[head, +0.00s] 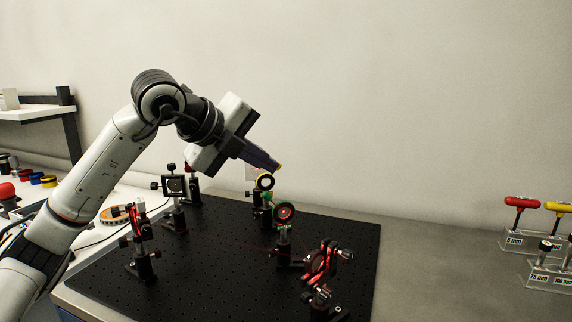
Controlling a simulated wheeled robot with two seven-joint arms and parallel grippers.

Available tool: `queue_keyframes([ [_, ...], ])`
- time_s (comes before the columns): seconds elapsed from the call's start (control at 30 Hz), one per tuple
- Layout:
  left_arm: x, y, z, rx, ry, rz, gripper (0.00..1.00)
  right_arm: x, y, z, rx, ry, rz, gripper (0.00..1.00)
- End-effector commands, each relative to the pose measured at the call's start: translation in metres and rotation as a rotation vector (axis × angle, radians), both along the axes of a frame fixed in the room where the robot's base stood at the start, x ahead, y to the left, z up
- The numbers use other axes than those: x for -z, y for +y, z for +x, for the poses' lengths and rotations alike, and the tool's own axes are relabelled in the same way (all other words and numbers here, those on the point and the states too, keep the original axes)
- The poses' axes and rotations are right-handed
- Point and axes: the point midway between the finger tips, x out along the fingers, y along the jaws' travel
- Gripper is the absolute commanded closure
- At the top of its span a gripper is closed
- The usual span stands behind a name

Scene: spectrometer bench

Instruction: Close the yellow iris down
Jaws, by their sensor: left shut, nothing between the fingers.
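The yellow iris (265,182) is a yellow-ringed round mount on a post near the back middle of the black breadboard. My left gripper (279,168) comes in from the upper left, pointing down and right. Its fingers are shut with nothing between them. The tips sit just above and right of the yellow iris in the picture; I cannot tell whether they touch it. The iris's lever and the size of its opening are too small to make out. My right gripper is not in view.
A green-collared round mount (284,212) stands just in front of the yellow iris. Red-lit mounts (320,262) stand front right, and others stand on the left of the breadboard (215,270). Red- and yellow-handled tools (522,202) stand in clear racks far right. Bare bench lies between.

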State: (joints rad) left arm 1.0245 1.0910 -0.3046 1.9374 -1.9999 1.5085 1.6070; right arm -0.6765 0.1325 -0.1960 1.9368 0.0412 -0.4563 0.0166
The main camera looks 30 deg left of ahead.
Motion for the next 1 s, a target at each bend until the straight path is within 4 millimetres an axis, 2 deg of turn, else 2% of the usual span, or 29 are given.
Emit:
queue_keyframes([
  [0.2,0.001,-0.001,0.001,0.002,0.001,0.0,1.0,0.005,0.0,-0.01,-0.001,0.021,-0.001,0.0],
  [0.37,0.009,-0.002,0.013,0.003,0.003,-0.001,1.0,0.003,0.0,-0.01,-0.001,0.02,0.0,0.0],
  [0.77,0.057,-0.012,0.079,0.003,0.004,-0.003,1.0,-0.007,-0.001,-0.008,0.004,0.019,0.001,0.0],
  [1.0,0.043,0.017,0.082,-0.001,0.0,-0.001,1.0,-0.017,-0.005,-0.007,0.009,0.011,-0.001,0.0],
])
